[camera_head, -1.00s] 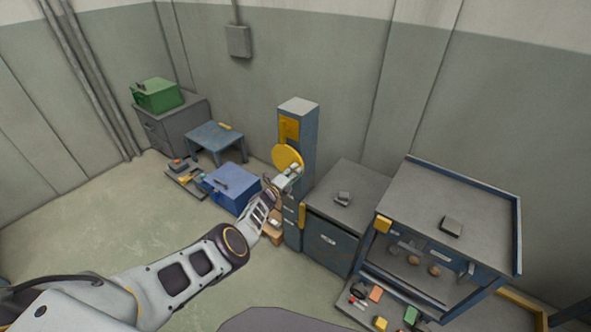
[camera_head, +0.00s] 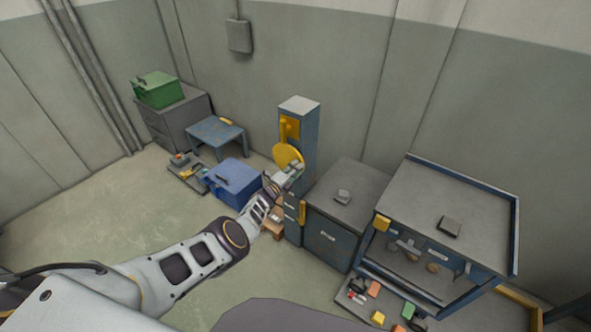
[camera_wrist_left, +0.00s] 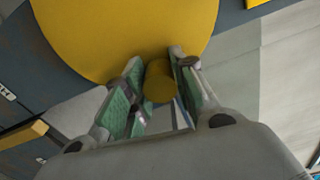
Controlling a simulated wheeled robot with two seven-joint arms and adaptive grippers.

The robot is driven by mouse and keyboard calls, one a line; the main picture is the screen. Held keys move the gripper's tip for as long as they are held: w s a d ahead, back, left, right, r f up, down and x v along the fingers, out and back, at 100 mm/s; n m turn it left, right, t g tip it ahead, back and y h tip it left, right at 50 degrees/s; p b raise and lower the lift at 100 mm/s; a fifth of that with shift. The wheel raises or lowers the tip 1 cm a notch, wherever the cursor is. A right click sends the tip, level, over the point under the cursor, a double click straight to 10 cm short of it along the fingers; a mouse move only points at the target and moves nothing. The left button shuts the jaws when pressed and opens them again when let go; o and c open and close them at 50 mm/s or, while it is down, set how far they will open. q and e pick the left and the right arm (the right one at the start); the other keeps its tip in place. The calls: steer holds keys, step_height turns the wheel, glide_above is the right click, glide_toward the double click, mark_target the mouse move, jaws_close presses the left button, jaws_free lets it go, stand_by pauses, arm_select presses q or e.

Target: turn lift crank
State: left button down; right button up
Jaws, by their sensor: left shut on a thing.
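The lift crank is a yellow disc (camera_head: 287,156) on the front of a tall blue-grey column (camera_head: 309,125) in the head view. In the left wrist view the disc (camera_wrist_left: 125,35) fills the top, and a yellow peg handle (camera_wrist_left: 159,82) stands out from its lower edge. My left gripper (camera_head: 290,174) is at the lower right edge of the disc. In the left wrist view its green-padded fingers (camera_wrist_left: 158,90) are on either side of the peg, shut on it. My right gripper is not in view.
A grey cabinet (camera_head: 338,220) stands right of the column, with a blue workbench (camera_head: 455,205) beyond it. A blue box (camera_head: 235,184), a low blue table (camera_head: 214,133) and a green box (camera_head: 158,90) are at left.

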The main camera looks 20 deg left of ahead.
arm_select(q)
steer(key=shift+d+r+n, duration=0.1)
steer(key=shift+r+n, duration=0.2)
steer(key=shift+r, duration=0.05)
steer(key=shift+p, duration=0.3)
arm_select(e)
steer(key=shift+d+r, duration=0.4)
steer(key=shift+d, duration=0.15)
arm_select(q)
steer(key=shift+w+r+n, duration=0.1)
steer(key=shift+r+n, duration=0.15)
steer(key=shift+n, duration=0.15)
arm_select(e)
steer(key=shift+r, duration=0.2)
arm_select(q)
steer(key=shift+r+p, duration=0.15)
steer(key=shift+p, duration=0.25)
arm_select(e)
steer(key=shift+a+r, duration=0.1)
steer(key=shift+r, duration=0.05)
